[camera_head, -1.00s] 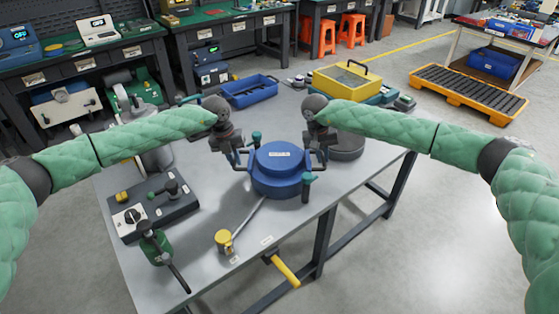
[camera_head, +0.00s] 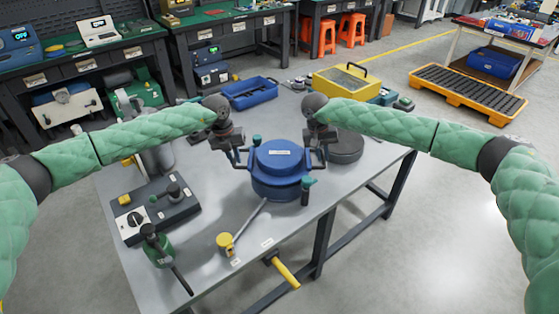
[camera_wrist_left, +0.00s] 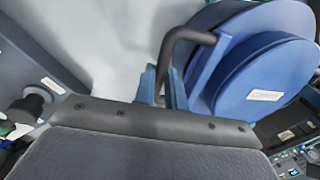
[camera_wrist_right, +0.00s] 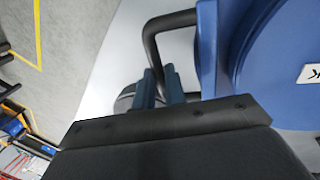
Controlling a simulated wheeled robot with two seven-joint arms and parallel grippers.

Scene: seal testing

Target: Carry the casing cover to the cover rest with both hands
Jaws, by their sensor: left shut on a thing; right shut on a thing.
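The blue round casing cover (camera_head: 281,154), with a white label and two dark side handles, is over the blue casing body (camera_head: 275,188). A thin gap or seam shows between them; I cannot tell whether they still touch. My left gripper (camera_head: 244,160) is shut on the cover's left handle, which shows in the left wrist view (camera_wrist_left: 182,40). My right gripper (camera_head: 318,156) is shut on its right handle, seen in the right wrist view (camera_wrist_right: 152,45). A dark round piece (camera_head: 346,148), possibly the cover rest, stands right of the casing, partly behind my right arm.
Dark-green-handled clamps (camera_head: 307,183) stand at the casing. A yellow-ended tool (camera_head: 225,241) lies in front. A control box (camera_head: 155,208) is at left. A blue tray (camera_head: 249,92) and yellow case (camera_head: 346,80) are at the back.

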